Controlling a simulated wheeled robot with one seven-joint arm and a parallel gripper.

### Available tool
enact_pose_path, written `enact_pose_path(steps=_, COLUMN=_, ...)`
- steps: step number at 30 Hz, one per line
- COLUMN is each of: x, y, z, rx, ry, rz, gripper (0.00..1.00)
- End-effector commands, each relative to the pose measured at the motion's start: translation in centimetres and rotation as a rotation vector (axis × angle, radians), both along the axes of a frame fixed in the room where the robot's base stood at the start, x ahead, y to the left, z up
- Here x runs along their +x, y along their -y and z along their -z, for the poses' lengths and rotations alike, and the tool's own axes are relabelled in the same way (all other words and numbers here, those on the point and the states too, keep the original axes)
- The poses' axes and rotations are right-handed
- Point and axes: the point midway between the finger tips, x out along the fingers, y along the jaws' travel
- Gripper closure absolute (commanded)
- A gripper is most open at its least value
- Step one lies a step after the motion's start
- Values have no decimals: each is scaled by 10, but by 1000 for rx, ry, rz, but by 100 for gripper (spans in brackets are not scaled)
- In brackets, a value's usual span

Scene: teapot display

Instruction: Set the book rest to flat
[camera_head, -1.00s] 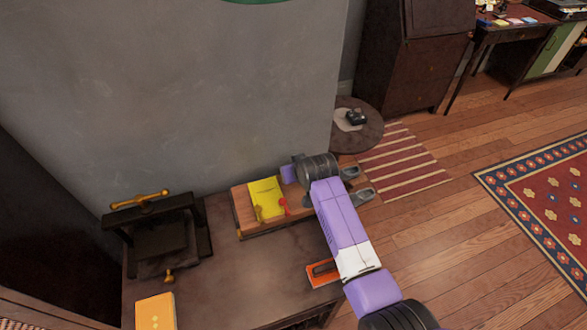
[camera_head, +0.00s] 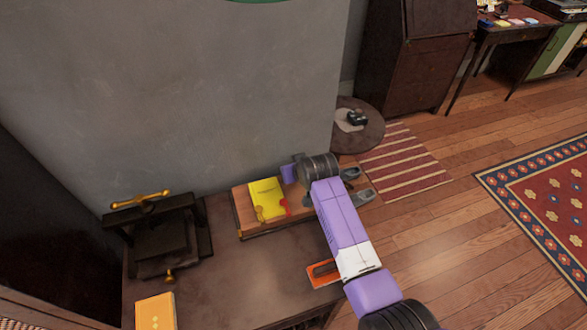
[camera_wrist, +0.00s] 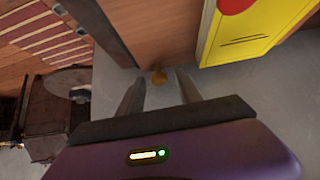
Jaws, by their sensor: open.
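The book rest is a wooden board (camera_head: 243,208) on the table by the wall, bearing a yellow book (camera_head: 266,189). Small brass and red parts show at the book's near edge. In the wrist view the yellow book (camera_wrist: 262,30) is at the upper right, with a red disc at its top. My gripper (camera_wrist: 160,78) is open and empty, its two fingers apart.
A dark press (camera_head: 155,240) with a brass handle stands at the table's left. An orange-yellow book (camera_head: 155,312) and a red-orange item (camera_head: 322,274) lie on the table (camera_head: 225,275). A round side table (camera_head: 368,137) stands beyond my wrist. The table's middle is clear.

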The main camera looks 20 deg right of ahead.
Motion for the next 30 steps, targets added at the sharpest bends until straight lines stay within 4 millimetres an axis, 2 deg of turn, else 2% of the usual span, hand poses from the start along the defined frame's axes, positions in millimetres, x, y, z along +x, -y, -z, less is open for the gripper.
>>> enact_pose_path(steps=5, x=-6, y=0, z=-7, rx=0, ry=1, rz=0, gripper=58)
enact_pose_path(steps=18, x=-44, y=0, z=-49, rx=0, ry=2, rz=0, gripper=58)
enact_pose_path(steps=30, x=-52, y=0, z=-57, rx=0, ry=0, rz=0, gripper=58)
